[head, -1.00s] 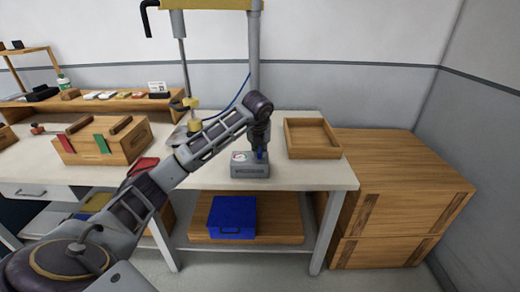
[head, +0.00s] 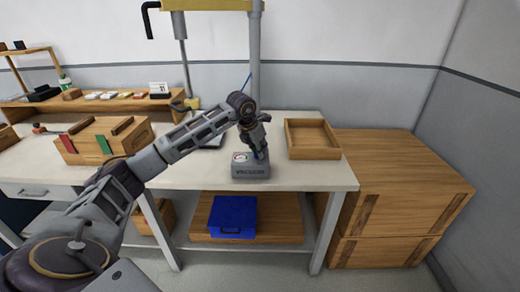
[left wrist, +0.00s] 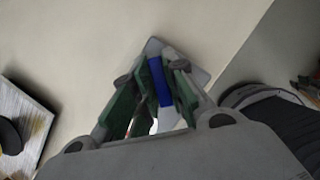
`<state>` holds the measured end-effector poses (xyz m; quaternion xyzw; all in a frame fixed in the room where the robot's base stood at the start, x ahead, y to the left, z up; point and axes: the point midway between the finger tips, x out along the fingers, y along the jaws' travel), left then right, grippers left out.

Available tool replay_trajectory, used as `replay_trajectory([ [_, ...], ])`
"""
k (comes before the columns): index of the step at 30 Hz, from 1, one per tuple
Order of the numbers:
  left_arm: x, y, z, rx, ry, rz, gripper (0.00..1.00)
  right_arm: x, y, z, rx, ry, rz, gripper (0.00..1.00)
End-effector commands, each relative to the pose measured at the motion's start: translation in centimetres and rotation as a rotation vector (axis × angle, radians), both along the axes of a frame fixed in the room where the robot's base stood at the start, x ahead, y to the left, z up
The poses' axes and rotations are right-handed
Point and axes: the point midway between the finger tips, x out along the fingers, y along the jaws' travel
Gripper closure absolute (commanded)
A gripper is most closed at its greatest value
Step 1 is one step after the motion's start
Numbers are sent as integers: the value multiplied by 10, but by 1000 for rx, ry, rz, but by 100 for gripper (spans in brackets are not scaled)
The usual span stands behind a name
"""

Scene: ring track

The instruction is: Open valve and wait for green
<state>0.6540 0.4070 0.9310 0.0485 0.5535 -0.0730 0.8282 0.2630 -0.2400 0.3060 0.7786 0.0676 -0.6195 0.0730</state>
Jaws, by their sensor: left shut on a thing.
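A small grey box (head: 250,172) with a label on its front stands on the white workbench (head: 300,178). A round white gauge (head: 240,157) sits on its top left; its reading is too small to tell. My left gripper (head: 259,152) reaches down at a slant to the right side of the box top. In the left wrist view, its green-padded fingers (left wrist: 156,92) are closed around the blue valve handle (left wrist: 158,80). In the head view the gripper mostly hides the handle. My right gripper is not in view.
An empty wooden tray (head: 312,140) lies to the right of the box. A wooden holder (head: 105,145) with red and green parts stands to the left. A yellow-topped stand post (head: 254,50) rises behind. Stacked wooden crates (head: 400,190) stand right of the bench.

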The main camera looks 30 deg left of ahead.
Motion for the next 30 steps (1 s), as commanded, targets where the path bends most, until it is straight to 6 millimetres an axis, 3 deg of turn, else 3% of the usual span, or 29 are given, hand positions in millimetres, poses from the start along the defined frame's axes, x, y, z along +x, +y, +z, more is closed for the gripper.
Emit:
replay_trajectory([
  [14,1,3,2,0,-2,-310,100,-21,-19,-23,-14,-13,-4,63],
  [30,3,4,3,-1,-2,-658,100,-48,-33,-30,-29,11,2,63],
])
